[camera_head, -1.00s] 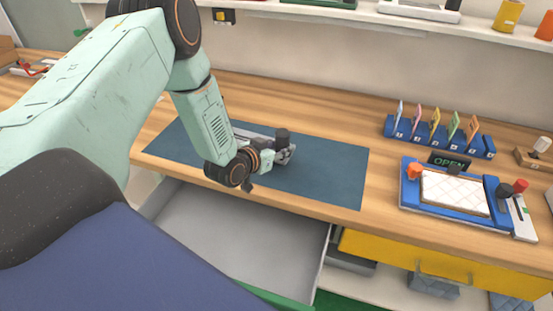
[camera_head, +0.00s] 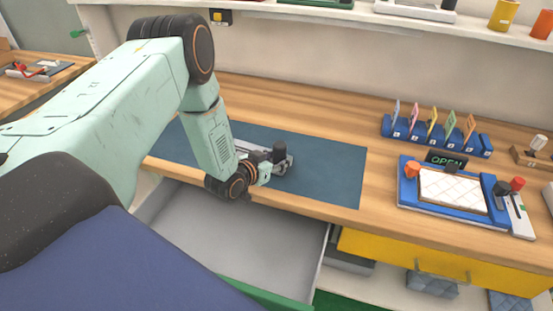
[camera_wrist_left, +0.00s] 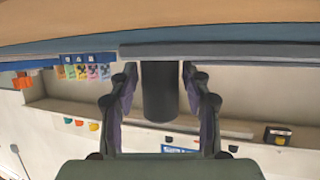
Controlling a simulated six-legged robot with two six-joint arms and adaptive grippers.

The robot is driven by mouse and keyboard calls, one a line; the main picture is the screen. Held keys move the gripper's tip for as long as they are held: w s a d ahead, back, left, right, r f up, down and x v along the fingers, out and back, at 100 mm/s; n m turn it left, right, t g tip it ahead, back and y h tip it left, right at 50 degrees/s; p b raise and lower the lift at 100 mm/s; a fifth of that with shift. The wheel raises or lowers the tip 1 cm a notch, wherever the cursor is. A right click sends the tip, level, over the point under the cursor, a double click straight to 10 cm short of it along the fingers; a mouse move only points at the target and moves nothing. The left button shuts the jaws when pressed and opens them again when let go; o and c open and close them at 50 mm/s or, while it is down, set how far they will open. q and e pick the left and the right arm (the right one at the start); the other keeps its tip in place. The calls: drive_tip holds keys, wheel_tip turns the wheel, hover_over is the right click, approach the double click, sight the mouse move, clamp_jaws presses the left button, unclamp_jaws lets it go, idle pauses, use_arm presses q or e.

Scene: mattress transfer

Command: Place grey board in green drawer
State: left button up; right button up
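The grey board (camera_head: 244,147) lies on the dark blue mat, partly hidden by my left wrist. In the left wrist view, which looks upside down, its grey edge (camera_wrist_left: 250,52) runs across the top. A black cylinder (camera_wrist_left: 160,92) stands at the board and shows between my left gripper's fingers (camera_wrist_left: 160,85), with small gaps on both sides. In the head view my left gripper (camera_head: 284,162) is low beside this cylinder. The green drawer (camera_head: 265,296) is pulled out below the counter; its grey inside looks empty where visible. My right gripper is not in view.
The dark blue mat (camera_head: 335,175) covers the counter above the drawer. To the right are a blue card rack (camera_head: 437,140), a blue tray with a white quilted pad (camera_head: 452,191) and a closed yellow drawer (camera_head: 450,267). A shelf (camera_head: 350,15) runs along the back.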

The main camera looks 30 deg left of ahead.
use_arm(q)
drive_tip(key=shift+o, duration=1)
drive_tip(key=shift+w, duration=0.1)
drive_tip(key=shift+p+v, duration=0.4)
drive_tip(key=shift+v, duration=3.6)
drive_tip(key=shift+a, duration=0.15)
